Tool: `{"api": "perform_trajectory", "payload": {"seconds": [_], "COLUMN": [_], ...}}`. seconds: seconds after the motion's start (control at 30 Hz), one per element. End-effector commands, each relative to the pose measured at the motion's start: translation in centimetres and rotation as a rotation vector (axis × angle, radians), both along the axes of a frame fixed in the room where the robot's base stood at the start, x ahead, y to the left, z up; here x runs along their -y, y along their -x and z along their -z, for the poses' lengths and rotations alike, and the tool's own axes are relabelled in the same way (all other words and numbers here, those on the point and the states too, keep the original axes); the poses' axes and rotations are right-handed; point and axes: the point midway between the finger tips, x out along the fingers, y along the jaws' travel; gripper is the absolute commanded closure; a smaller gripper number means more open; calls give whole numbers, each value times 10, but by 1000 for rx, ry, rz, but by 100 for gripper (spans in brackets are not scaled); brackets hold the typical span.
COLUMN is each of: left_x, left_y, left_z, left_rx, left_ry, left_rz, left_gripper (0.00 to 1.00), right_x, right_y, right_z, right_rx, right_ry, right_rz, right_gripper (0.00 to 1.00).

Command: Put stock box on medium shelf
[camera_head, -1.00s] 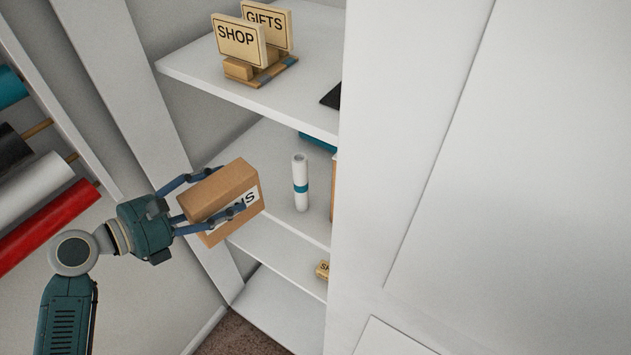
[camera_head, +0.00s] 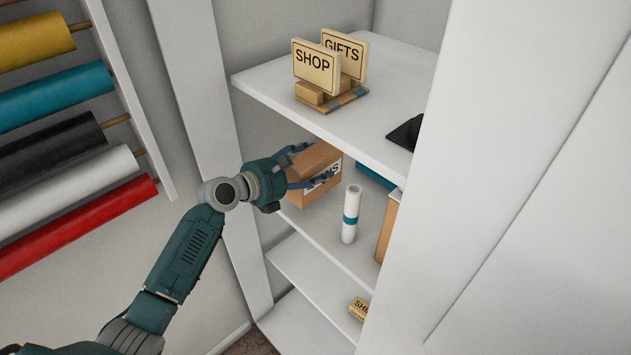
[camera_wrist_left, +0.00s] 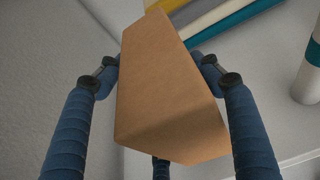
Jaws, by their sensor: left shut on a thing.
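The stock box, a brown cardboard box (camera_head: 318,172) with a white printed label, is at the second shelf level, below the top shelf. My left gripper (camera_head: 305,170) is shut on it, with blue fingers on either side; the box fills the middle of the left wrist view (camera_wrist_left: 168,90). The medium shelf (camera_head: 325,232) is the white board under the box. I cannot tell whether the box touches it. The top shelf (camera_head: 270,90) is just above the box. My right gripper is not in view.
A white roll with a teal band (camera_head: 351,214) stands on the same shelf, right of the box. The SHOP sign (camera_head: 316,66) stands on the top shelf. A small box (camera_head: 359,308) lies lower down. Coloured rolls (camera_head: 60,95) hang at the left.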

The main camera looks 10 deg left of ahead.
Motion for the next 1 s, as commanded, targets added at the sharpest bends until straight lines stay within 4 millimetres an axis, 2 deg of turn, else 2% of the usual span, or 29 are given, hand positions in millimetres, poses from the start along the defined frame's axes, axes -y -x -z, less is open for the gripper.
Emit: {"api": "perform_trajectory", "payload": {"seconds": [0.2,0.3,0.67,0.7,0.8,1.0], "left_x": [0,0,0,0,0,0], "left_y": [0,-1,-1,0,0,0], "left_z": [27,34,37,41,40,40], "left_rx": [2,4,4,0,0,0], "left_ry": [2,2,2,0,0,0], "left_rz": [0,-2,-2,0,0,0], "left_gripper": [86,86,86,33,16,16], "right_x": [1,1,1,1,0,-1], "right_y": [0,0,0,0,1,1], "right_z": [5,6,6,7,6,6], "right_rx": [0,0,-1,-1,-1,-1], "right_ry": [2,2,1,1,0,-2], "right_rz": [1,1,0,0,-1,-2], "right_gripper": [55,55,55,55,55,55]}}
